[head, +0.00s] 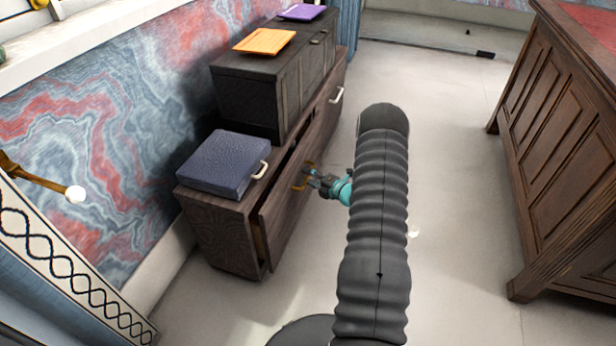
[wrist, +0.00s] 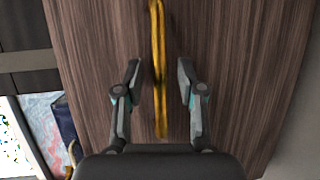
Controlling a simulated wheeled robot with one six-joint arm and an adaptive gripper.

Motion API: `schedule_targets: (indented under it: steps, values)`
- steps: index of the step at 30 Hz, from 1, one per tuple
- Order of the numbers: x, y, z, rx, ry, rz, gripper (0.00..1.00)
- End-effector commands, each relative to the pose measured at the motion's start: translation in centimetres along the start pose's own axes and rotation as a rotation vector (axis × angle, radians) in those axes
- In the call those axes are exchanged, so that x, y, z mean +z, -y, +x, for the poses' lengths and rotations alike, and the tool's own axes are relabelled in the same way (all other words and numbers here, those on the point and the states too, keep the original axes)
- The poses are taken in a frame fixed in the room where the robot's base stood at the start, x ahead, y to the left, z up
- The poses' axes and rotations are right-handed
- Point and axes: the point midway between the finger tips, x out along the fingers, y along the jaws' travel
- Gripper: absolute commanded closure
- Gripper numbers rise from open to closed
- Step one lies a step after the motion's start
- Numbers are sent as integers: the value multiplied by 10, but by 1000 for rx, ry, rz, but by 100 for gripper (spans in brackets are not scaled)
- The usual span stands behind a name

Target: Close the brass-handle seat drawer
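The seat drawer (head: 285,205) is in the low dark wooden cabinet and stands partly open, its front tilted out from the cabinet body. Its brass handle (head: 299,182) is on the drawer front. In the wrist view the brass handle (wrist: 159,70) runs up the middle of the wood-grain drawer front (wrist: 235,60). My gripper (head: 312,177) is close to the handle. In the wrist view my gripper (wrist: 158,80) is open, with one finger on each side of the handle and a gap on both sides. Whether the fingertips touch the drawer front I cannot tell.
A blue-grey case (head: 224,163) lies on the cabinet top, beside a dark chest (head: 250,100) carrying an orange tray (head: 264,41) and a purple item (head: 302,12). A second drawer has a pale handle (head: 337,95). A wooden desk (head: 560,130) stands right; the floor (head: 450,130) between is clear.

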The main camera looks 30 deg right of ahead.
Motion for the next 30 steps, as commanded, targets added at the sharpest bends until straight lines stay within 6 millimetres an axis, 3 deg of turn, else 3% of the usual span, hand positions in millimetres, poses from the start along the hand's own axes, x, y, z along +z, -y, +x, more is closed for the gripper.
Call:
schedule_targets:
  steps: [11,12,16,17,30]
  values:
    - [-1,0,7,-1,-1,0,61]
    - [-1,0,7,-1,-1,0,64]
    - [-1,0,7,-1,-1,0,96]
    - [-1,0,7,0,-1,0,100]
    - [5,2,9,-2,14,1,100]
